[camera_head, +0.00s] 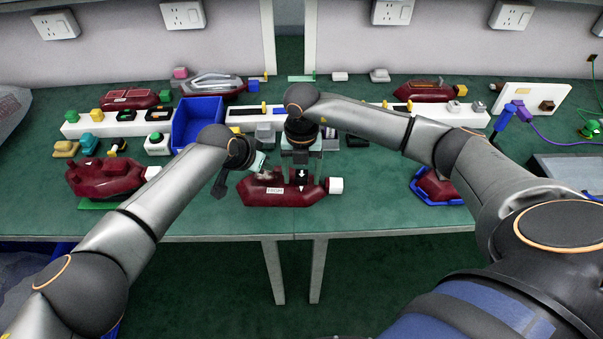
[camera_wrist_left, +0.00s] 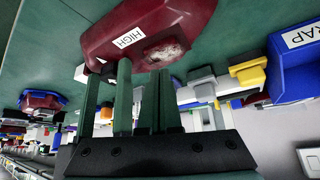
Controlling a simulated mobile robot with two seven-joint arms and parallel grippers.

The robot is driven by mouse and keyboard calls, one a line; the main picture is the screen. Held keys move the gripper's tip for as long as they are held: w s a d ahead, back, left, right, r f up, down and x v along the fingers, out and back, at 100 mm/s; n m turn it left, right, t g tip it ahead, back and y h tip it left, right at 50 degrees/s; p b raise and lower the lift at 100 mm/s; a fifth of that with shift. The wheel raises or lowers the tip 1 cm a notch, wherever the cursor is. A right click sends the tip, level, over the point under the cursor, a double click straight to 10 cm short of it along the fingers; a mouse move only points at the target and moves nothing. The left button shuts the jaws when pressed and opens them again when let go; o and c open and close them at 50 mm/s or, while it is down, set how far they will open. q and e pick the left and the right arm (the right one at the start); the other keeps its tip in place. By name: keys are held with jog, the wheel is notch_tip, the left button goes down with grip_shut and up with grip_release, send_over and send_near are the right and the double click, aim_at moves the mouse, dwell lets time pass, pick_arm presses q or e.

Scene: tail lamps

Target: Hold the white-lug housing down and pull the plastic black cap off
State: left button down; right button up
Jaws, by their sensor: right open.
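The dark red housing (camera_head: 258,195) with a HIGH label lies near the table's front edge. Its white lug (camera_head: 336,185) sticks out at the right end. The black cap (camera_head: 302,177), marked with a white arrow, sits on top of the housing. My right gripper (camera_head: 303,170) points straight down over the cap, its open fingers on either side of it. My left gripper (camera_head: 258,165) is beside the housing's upper left part; its fingers stand apart with nothing visible between them. In the left wrist view the housing (camera_wrist_left: 180,18) shows beyond the fingers (camera_wrist_left: 145,90); contact is unclear.
Another red housing (camera_head: 105,178) lies at the left, and one in a blue holder (camera_head: 437,187) at the right. A blue bin (camera_head: 197,120) and a white rail (camera_head: 245,117) with coloured parts stand behind. The green table is clear right of the white lug.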

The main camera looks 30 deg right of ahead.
jog(key=shift+r, duration=0.1)
notch_tip(320, 180, up, 12)
jog(key=shift+r, duration=0.2)
dwell(0.3)
